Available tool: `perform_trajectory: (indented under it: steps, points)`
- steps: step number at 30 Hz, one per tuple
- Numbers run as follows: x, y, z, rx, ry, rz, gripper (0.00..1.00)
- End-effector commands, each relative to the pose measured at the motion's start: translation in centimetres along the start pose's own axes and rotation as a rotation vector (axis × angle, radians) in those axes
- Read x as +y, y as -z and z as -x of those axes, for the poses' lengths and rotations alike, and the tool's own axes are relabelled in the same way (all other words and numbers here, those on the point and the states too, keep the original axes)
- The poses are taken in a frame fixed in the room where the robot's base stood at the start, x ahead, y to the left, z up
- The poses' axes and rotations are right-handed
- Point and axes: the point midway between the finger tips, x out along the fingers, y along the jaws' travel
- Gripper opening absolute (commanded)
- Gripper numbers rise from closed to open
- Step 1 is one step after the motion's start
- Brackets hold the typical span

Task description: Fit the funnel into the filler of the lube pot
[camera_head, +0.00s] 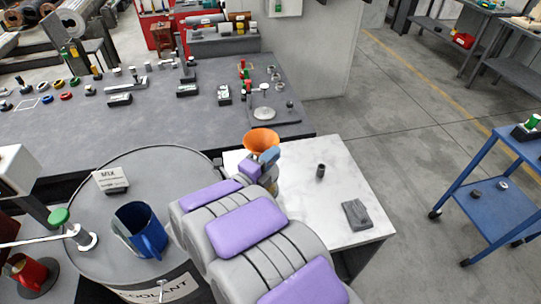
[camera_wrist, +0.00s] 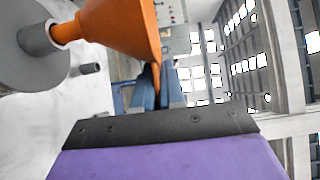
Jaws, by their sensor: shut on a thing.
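An orange funnel (camera_head: 261,141) is held wide end up above the white marble-topped table, and it also fills the top of the wrist view (camera_wrist: 120,24). My gripper (camera_head: 268,158) is shut on the funnel's side near the rim; its blue fingers show in the wrist view (camera_wrist: 158,88). In the wrist view the narrow spout points at a grey round body with a short collar (camera_wrist: 36,40), which looks like the lube pot. The spout end meets or overlaps that collar; I cannot tell how deep it sits. My arm mostly hides the pot in the head view.
The white table (camera_head: 345,210) also bears a small dark cylinder (camera_head: 320,171) and a dark grey block (camera_head: 356,214). A grey coolant barrel (camera_head: 95,240) with a blue mug (camera_head: 150,232) stands left. A dark workbench (camera_head: 170,120) lies behind. Open floor and a blue cart (camera_head: 500,200) are right.

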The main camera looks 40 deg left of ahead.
Motion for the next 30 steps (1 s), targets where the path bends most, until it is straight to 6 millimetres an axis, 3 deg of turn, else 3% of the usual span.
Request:
perform_trajectory:
  steps: [30]
  points:
    - [2.4, 0.0, 0.0, 0.000, 0.001, 0.000, 0.00]
